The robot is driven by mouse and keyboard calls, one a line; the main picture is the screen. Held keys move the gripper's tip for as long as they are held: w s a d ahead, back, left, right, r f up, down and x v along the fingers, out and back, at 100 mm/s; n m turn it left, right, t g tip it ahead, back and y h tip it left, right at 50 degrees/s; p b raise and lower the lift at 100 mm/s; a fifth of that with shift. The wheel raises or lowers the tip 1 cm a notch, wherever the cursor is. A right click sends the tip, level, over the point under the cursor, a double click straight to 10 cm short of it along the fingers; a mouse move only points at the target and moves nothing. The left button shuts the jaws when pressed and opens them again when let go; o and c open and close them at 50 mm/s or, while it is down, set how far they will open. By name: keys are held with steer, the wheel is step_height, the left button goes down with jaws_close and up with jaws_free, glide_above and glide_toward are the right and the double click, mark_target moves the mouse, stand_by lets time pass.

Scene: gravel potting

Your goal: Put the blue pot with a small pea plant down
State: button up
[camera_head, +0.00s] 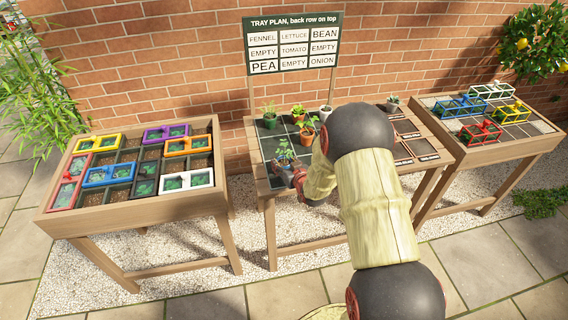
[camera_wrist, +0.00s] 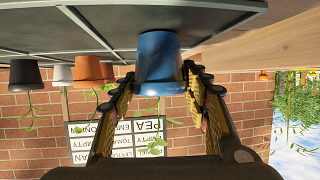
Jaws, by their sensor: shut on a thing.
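The blue pot (camera_wrist: 160,62) is between the two fingers of my gripper (camera_wrist: 158,88) in the wrist view, which is upside down. The fingers are shut on its sides. Its base is at or just above the dark gridded tray (camera_wrist: 60,28); I cannot tell if they touch. In the head view the pea plant (camera_head: 285,153) shows leafy at the front left of the tray (camera_head: 268,148) on the middle table, by my gripper (camera_head: 288,175). My gripper hides most of the pot there. The tray plan sign (camera_head: 292,43) has PEA at front left.
Other potted plants stand on the tray: an orange pot (camera_head: 307,137) close behind right, with others in the back row. Side tables hold coloured frames (camera_head: 107,174) and wire cages (camera_head: 480,131).

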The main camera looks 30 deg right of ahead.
steer(key=shift+f, duration=0.15)
steer(key=o, duration=1.2)
steer(key=shift+c, duration=0.2)
steer(key=shift+o, duration=0.4)
